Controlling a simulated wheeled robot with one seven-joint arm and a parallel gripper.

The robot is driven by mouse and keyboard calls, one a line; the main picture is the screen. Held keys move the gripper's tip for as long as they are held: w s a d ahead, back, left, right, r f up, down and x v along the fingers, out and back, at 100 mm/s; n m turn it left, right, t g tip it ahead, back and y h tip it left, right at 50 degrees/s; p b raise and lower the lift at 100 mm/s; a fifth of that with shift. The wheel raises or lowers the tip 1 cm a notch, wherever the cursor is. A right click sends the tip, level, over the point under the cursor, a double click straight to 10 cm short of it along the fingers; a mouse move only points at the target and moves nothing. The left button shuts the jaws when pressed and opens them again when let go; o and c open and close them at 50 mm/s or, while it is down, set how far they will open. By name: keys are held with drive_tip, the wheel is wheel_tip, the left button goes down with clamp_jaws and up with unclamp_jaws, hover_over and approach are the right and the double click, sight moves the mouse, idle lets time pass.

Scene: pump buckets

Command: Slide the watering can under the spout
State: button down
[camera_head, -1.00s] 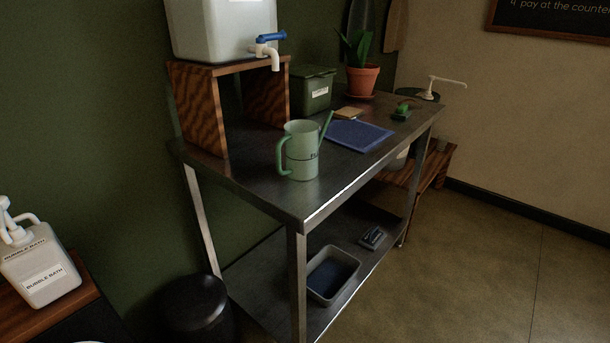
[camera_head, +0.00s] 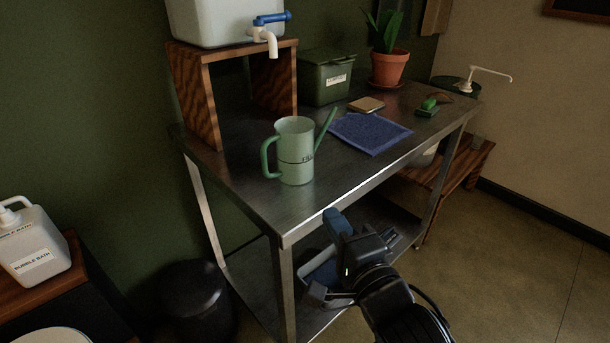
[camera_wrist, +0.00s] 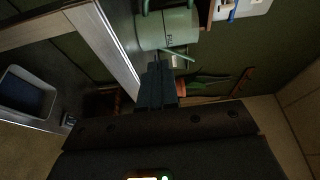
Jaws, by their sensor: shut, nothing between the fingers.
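A pale green watering can (camera_head: 296,160) stands upright on the steel table (camera_head: 228,185), near its front edge. Its handle is on the left and its long spout points up and right. The white tap spout (camera_head: 271,44) with a blue lever hangs from a white water container (camera_head: 212,22) on a wooden stand, behind and left of the can. My gripper (camera_head: 331,217) is shut and empty, in front of the table edge, below and right of the can, apart from it. In the wrist view the shut fingers (camera_wrist: 157,72) show below the can (camera_wrist: 168,29).
A blue cloth (camera_head: 371,132), a sponge (camera_head: 367,104), a green brush (camera_head: 429,104), a potted plant (camera_head: 388,66) and a green bin (camera_head: 326,78) are on the table's right and back. A grey tub (camera_wrist: 26,92) is on the lower shelf. Tabletop left of the can is clear.

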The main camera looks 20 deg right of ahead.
sight(299, 167)
drive_tip(key=w+p, duration=0.1)
drive_tip(key=w, duration=0.3)
drive_tip(key=w+p, duration=0.1)
drive_tip(key=w, duration=0.3)
drive_tip(key=w+p, duration=0.2)
drive_tip(key=w, duration=0.3)
drive_tip(key=shift+d+r, duration=0.2)
drive_tip(key=shift+d, duration=0.15)
drive_tip(key=shift+w+f, duration=0.1)
drive_tip(key=shift+w, duration=0.5)
drive_tip(key=w+b, duration=0.2)
drive_tip(key=w, duration=0.2)
drive_tip(key=w+b, duration=0.3)
drive_tip(key=w, duration=0.2)
drive_tip(key=w+b, duration=0.3)
drive_tip(key=w, duration=0.1)
drive_tip(key=shift+w+d+f, duration=0.2)
drive_tip(key=shift+w+d, duration=0.1)
drive_tip(key=shift+d, duration=0.1)
drive_tip(key=shift+w+r, duration=0.15)
drive_tip(key=shift+w, duration=0.2)
drive_tip(key=shift+s, duration=0.1)
